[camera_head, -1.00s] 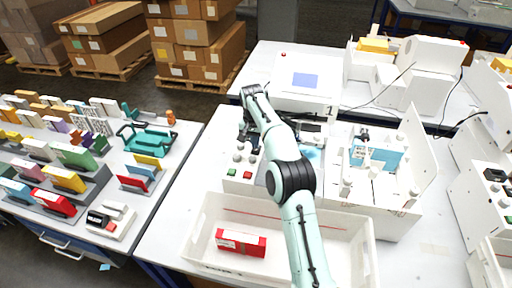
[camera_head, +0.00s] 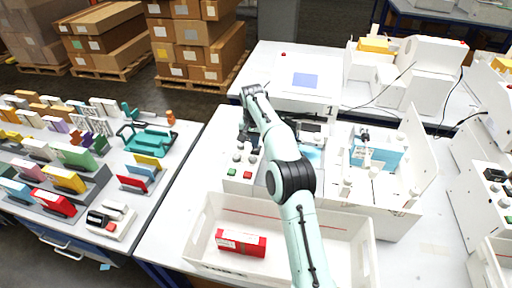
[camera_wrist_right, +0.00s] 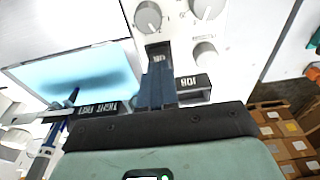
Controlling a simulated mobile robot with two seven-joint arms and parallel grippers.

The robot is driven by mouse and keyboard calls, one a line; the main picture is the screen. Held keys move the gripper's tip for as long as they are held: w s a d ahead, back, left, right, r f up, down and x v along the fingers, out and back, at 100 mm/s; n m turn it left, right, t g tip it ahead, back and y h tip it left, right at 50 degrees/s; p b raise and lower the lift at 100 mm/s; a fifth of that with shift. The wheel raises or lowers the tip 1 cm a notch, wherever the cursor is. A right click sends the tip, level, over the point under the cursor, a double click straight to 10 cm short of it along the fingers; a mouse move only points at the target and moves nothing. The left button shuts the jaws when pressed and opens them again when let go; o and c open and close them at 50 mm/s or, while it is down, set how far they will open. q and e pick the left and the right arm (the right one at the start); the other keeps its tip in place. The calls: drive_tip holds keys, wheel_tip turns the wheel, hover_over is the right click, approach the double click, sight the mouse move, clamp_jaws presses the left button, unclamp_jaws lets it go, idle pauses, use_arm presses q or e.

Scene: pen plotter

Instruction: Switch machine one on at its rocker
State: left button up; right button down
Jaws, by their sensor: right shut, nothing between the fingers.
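Machine one (camera_head: 262,178) is a white plotter marked 1 on the table, with grey knobs and a green and a red button on its left panel. My right gripper (camera_head: 250,142) is over the upper part of that panel. In the right wrist view its fingers (camera_wrist_right: 158,62) are shut, with nothing between them, and point at the panel just below a round knob (camera_wrist_right: 148,17). The tips are at or close to a small dark labelled part there; I cannot tell whether they touch. The rocker cannot be made out clearly. My left gripper is out of view.
A white bin (camera_head: 211,221) with a red box (camera_head: 241,242) stands in front of the machine. A label reading JOB (camera_wrist_right: 193,83) is beside the fingers, and a pale blue lit surface (camera_wrist_right: 75,75) is to their left. A second machine (camera_head: 480,190) stands at right.

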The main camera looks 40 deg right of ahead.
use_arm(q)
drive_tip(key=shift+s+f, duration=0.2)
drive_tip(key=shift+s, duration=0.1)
use_arm(e)
drive_tip(key=shift+f, duration=0.85)
idle(0.5)
drive_tip(key=shift+r+p, duration=0.35)
drive_tip(key=shift+r, duration=0.95)
drive_tip(key=shift+w+r, duration=0.2)
drive_tip(key=shift+r, duration=0.25)
drive_tip(key=shift+s+r, duration=0.25)
drive_tip(key=shift+r, duration=0.8)
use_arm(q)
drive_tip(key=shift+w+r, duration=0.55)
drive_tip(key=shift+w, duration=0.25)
use_arm(e)
drive_tip(key=shift+w+r, duration=0.1)
drive_tip(key=shift+r, duration=0.55)
